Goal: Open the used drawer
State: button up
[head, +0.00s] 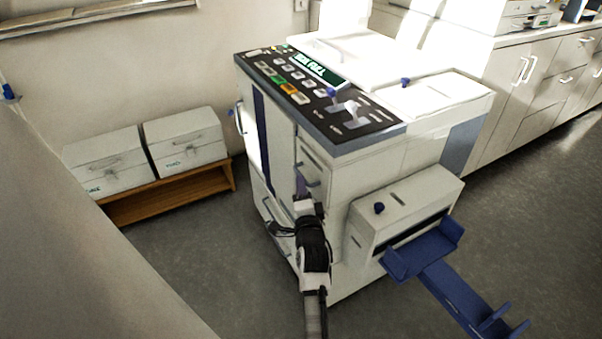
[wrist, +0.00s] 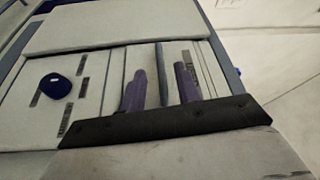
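A white office machine (head: 385,165) stands on the floor in the head view, with drawer fronts on its left-facing side. One drawer front (head: 313,158) is high, with a dark handle (head: 308,178). A lower drawer front (head: 272,212) lies partly behind my arm. My gripper (head: 301,184) is close to the upper drawer's handle. In the wrist view its two purple fingers (wrist: 160,70) are apart, facing pale panels. A narrow grey strip shows between them; I cannot tell whether it is the handle.
A blue tray (head: 440,275) juts from the machine's side at the lower right. Two white boxes (head: 115,160) sit on a wooden bench (head: 165,200) at the left. Cabinets (head: 530,85) line the back right. The grey floor between bench and machine is clear.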

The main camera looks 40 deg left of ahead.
aim_at(300, 174)
jog(key=x, duration=0.5)
jog(key=shift+w+a+r, duration=0.1)
jog(key=shift+w+a, duration=0.15)
jog(key=shift+w, duration=0.05)
grip_shut()
